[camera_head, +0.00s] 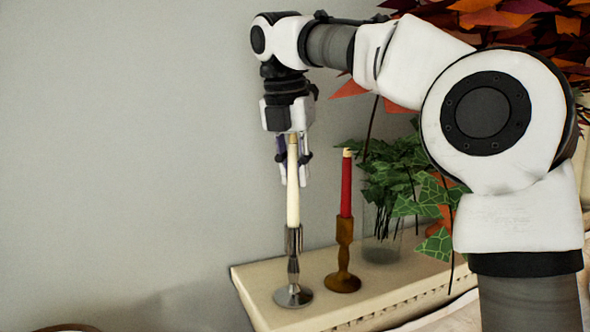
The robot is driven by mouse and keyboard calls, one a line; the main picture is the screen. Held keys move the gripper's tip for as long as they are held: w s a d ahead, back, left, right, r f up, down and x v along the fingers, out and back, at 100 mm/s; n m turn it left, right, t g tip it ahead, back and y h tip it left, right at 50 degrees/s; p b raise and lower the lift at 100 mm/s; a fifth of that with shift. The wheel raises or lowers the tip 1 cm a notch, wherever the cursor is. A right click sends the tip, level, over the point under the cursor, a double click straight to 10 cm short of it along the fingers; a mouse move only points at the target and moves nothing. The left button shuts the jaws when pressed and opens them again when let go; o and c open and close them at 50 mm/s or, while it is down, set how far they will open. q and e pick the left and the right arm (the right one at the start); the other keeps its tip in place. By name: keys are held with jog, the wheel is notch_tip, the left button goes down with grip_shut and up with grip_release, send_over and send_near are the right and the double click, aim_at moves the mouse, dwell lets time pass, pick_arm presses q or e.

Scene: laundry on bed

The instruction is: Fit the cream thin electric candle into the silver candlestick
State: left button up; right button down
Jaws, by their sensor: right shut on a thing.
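The cream thin candle (293,208) stands upright in the head view. My right gripper (293,172) points down and is shut on its upper part. The candle's lower end meets the top of the silver candlestick (293,268) and lines up with it. I cannot tell how deep the candle sits in the cup, as the cup's rim hides its end. The candlestick stands upright near the left end of a cream ledge. My left gripper is not in view.
A brown candlestick (343,255) with a red candle (347,190) stands close on the right. Behind it are a glass vase (381,245) with green leaves (395,165) and red-orange foliage (530,30). The cream ledge (262,285) ends just left of the silver candlestick.

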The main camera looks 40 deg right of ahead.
aim_at(291, 155)
jog(key=shift+f+b, duration=1.35)
jog(key=shift+f, duration=0.05)
jog(key=c, duration=1)
grip_release()
jog(key=shift+r, duration=0.15)
jog(key=v, duration=0.7)
jog(key=shift+a+r, duration=0.1)
jog(key=shift+r, duration=0.05)
